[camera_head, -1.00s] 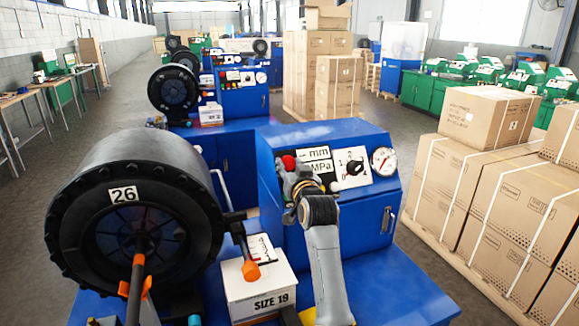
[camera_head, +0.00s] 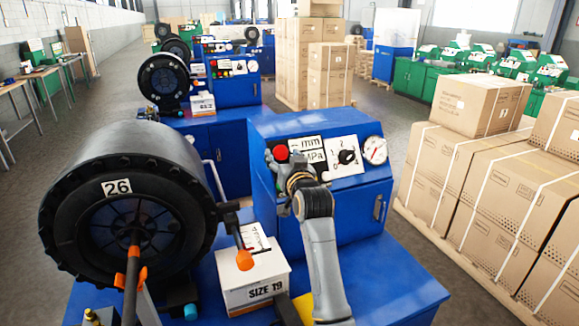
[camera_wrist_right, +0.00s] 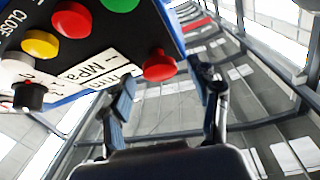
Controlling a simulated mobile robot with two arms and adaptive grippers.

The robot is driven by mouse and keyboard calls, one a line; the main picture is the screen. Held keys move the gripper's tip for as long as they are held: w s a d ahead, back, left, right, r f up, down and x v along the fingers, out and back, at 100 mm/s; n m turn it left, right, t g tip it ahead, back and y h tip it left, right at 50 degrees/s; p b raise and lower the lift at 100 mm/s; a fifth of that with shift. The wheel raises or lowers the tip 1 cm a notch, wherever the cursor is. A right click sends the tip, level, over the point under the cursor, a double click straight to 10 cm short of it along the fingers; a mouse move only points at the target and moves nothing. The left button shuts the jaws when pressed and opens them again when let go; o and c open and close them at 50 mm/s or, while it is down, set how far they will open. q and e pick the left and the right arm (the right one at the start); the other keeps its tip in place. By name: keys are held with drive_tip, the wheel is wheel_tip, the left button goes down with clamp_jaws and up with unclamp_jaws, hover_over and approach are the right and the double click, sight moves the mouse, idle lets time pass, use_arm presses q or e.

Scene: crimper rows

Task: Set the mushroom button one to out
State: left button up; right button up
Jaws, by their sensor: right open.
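The red mushroom button (camera_head: 281,151) is at the left end of the sloped control panel on the near blue crimper. In the right wrist view, the red button (camera_wrist_right: 160,65) stands out from the panel edge, in the space between my two fingertips. Whether a finger touches it cannot be told. My right gripper (camera_head: 283,166) is just below and in front of the button in the head view. In the wrist view the right gripper (camera_wrist_right: 167,88) is open, with one finger on each side. My left gripper is not in view.
The panel has display labels (camera_head: 308,150), a black selector knob (camera_head: 347,157) and a gauge (camera_head: 374,150). The wrist view also shows a yellow button (camera_wrist_right: 40,43) and a green button (camera_wrist_right: 118,4). A large black crimper head (camera_head: 92,160) and a SIZE 19 box (camera_head: 255,290) are left.

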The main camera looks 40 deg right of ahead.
drive_tip(key=v, duration=1.1)
drive_tip(key=shift+s, duration=0.2)
